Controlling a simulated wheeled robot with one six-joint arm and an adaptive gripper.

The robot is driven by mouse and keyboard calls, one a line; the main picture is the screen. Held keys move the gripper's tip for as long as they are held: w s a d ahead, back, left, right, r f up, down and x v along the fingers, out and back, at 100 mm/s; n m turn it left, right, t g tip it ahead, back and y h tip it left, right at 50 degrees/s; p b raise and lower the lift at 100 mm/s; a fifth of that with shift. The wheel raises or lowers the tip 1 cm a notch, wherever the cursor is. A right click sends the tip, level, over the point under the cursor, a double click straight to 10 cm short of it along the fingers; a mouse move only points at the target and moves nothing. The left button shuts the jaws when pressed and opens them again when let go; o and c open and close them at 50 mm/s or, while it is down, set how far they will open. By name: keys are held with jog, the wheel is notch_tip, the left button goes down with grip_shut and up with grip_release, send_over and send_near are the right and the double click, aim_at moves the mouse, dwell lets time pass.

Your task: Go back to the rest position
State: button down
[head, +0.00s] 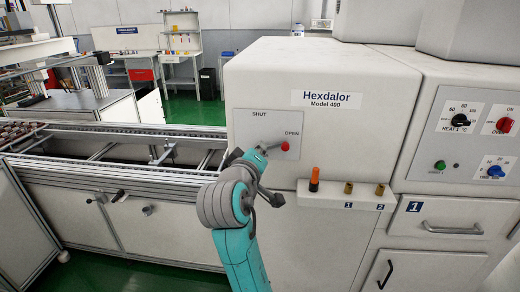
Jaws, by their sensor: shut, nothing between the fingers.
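My teal and grey arm rises from the bottom of the head view and bends in front of the white Hexdalor machine (320,75). The lever's red knob (285,146) is beside the word OPEN on that panel, and the wrist partly covers the lever's left end. I cannot tell whether my arm touches the lever.
A shelf (345,199) with an orange-topped bottle (314,180) and two brass pieces juts out just right of my gripper. A conveyor (110,175) runs along the left. A control panel (470,135) and drawer (450,218) are at right. Green floor shows behind the conveyor.

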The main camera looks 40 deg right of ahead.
dwell(0.3)
jog(key=s+a+f+n+t+y, duration=0.25)
jog(key=a+f, duration=0.25)
jog(key=f, duration=0.6)
jog(key=s+a+f+n+t+y, duration=0.25)
jog(key=a+f+y, duration=0.2)
jog(key=f, duration=0.65)
jog(key=s+a+f+n+t+y, duration=0.1)
jog(key=s+a+f+y, duration=0.3)
jog(key=s+a+f, duration=0.6)
jog(key=s+a+r+m+y, duration=0.1)
jog(key=s+a+m, duration=0.1)
jog(key=s, duration=0.9)
jog(key=s+a+m+y, duration=0.1)
jog(key=s+m+y, duration=0.1)
jog(key=s, duration=1)
jog(key=shift+s+a+r+y, duration=0.15)
jog(key=shift+a+r+y, duration=0.15)
jog(key=shift+a+r, duration=0.1)
jog(key=shift+d, duration=0.1)
